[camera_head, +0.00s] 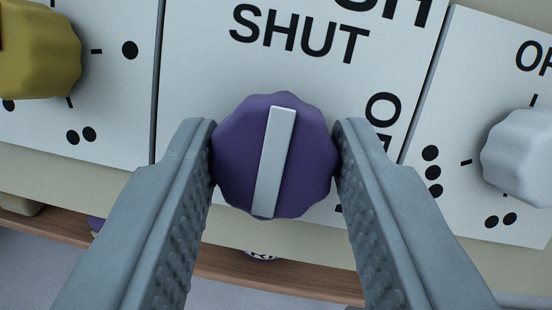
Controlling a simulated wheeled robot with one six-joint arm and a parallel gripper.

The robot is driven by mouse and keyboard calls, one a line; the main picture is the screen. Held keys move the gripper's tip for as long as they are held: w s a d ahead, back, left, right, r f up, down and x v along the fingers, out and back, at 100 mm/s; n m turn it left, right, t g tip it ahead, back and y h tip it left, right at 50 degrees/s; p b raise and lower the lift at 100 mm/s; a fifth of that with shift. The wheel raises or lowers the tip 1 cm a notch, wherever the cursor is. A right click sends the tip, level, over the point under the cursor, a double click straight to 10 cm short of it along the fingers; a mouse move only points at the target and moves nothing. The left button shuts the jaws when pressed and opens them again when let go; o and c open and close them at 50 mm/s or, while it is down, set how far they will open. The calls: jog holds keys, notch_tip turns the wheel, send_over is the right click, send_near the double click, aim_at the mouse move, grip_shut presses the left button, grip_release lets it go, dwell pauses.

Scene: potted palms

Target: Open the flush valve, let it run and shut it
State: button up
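The flush valve is a purple scalloped knob (240,165) with a pale grey pointer bar (275,160), on a white panel (200,90) in the camera_head view. The bar runs nearly upright, its upper end towards the word SHUT above the knob. Another label at the right, starting with O, is partly hidden by my right finger. My gripper (275,155) straddles the knob, one ridged grey finger on each side. Both fingertips appear to touch its rim.
A yellow knob (40,50) sits on the panel at the left and a light grey knob (520,155) at the right, each with black dot marks. A brown wooden strip (235,266) runs below.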

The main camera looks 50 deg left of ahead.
jog(key=c, duration=0.3)
jog(key=shift+c, duration=0.2)
jog(key=m+t, duration=0.1)
jog(key=m, duration=0.2)
jog(key=m+t+h, duration=0.1)
jog(key=m, duration=0.1)
jog(key=shift+s+a+m, duration=0.1)
jog(key=shift+m, duration=0.3)
jog(key=m+t+h, duration=0.1)
jog(key=m, duration=0.2)
jog(key=m+h, duration=0.1)
jog(key=m, duration=0.2)
jog(key=shift+s+t, duration=0.1)
jog(key=shift+t, duration=0.3)
jog(key=m+h, duration=0.1)
jog(key=m, duration=0.1)
jog(key=m+h, duration=0.1)
jog(key=m, duration=0.2)
jog(key=shift+a+r+t+h, duration=0.1)
jog(key=shift+a+t+h, duration=0.05)
jog(key=shift+t+h, duration=0.15)
jog(key=shift+m+h, duration=0.8)
jog(key=shift+m, duration=1.8)
